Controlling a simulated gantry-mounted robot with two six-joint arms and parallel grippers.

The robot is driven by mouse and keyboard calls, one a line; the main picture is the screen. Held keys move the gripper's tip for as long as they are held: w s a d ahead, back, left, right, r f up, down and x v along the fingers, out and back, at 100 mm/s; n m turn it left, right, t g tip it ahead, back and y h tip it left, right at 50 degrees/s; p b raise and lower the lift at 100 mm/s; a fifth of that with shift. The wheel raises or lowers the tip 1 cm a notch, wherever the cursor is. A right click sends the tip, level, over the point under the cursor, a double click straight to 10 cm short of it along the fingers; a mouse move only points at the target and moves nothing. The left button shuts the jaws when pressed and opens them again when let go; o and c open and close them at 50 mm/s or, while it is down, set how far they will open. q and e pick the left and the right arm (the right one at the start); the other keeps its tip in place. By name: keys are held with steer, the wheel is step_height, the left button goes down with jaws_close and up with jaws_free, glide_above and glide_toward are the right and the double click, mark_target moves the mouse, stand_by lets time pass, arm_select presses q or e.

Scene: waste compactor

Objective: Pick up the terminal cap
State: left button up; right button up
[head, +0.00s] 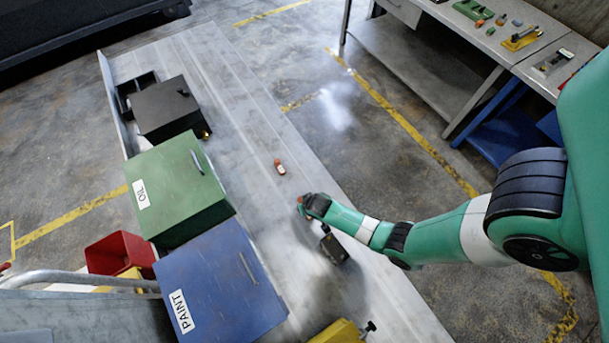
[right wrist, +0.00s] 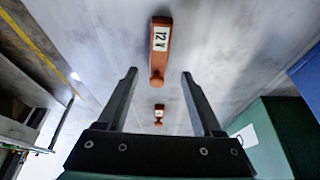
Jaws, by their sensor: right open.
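In the right wrist view an orange-brown piece with a white "12 V" label (right wrist: 160,50) lies on the metal surface, just beyond my right gripper's fingertips. A smaller orange piece with a pale mark (right wrist: 159,114) shows between the fingers. In the head view a small orange piece (head: 279,167) lies on the metal deck. I cannot tell for sure which piece is the terminal cap. My right gripper (right wrist: 159,72) is open and empty, above the deck; in the head view it (head: 303,205) is mostly hidden by its own wrist. My left gripper is out of view.
Left of the deck stand a black box (head: 168,108), a green OIL box (head: 180,190) and a blue PAINT box (head: 222,280). A dark block (head: 334,248) is near my right wrist. A workbench (head: 430,60) stands at the upper right. The deck's far part is clear.

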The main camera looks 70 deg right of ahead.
steer(key=b+x, duration=0.1)
steer(key=x, duration=0.3)
steer(key=shift+d+f, duration=0.1)
steer(key=shift+f, duration=0.1)
steer(key=shift+s, duration=0.1)
jaws_close()
